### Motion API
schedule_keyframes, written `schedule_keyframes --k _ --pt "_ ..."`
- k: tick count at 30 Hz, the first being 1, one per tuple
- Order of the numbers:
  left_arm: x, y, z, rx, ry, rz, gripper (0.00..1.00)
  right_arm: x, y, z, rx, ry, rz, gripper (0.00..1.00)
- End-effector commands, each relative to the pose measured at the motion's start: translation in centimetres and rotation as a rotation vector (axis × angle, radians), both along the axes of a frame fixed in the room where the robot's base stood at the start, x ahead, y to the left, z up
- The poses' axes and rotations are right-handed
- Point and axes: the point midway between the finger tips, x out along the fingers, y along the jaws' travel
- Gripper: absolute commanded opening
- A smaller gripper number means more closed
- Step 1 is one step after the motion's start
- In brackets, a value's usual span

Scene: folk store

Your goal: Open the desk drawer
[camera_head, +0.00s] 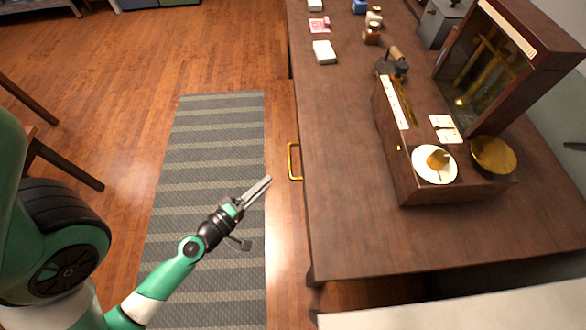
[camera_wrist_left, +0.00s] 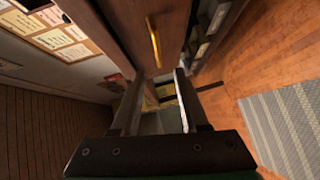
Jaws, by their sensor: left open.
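The wooden desk (camera_head: 340,130) stands on the right in the head view. Its brass drawer handle (camera_head: 291,161) sticks out from the desk's left side. My left gripper (camera_head: 265,182) is open and empty, a little to the left of the handle and apart from it. In the left wrist view the handle (camera_wrist_left: 154,42) shows ahead of and above my left gripper (camera_wrist_left: 157,75), on a dark wooden front. No gap around the drawer front can be made out in the head view. My right gripper is not in view.
On the desk stand a wooden balance-scale case (camera_head: 420,175) with a white dish (camera_head: 434,164), and small boxes and bottles farther back. A striped grey rug (camera_head: 205,150) lies on the open wood floor left of the desk. A pale surface (camera_head: 460,310) is at the lower right.

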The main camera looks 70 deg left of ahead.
Motion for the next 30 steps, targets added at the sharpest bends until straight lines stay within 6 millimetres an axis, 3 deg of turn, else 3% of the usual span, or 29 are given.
schedule_keyframes --k 7,12,19,30 --pt "1.9 0.9 0.5 0.002 -0.003 -0.004 0.44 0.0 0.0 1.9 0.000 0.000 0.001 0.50" --pt "5.2 2.7 0.0 0.003 -0.003 -0.004 0.44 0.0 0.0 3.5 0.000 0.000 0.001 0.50" --pt "9.1 4.7 -1.1 0.002 -0.003 -0.003 0.44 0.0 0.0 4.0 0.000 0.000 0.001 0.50" --pt "10.3 5.4 -1.5 0.002 -0.001 -0.003 0.44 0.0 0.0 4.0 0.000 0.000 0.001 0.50"
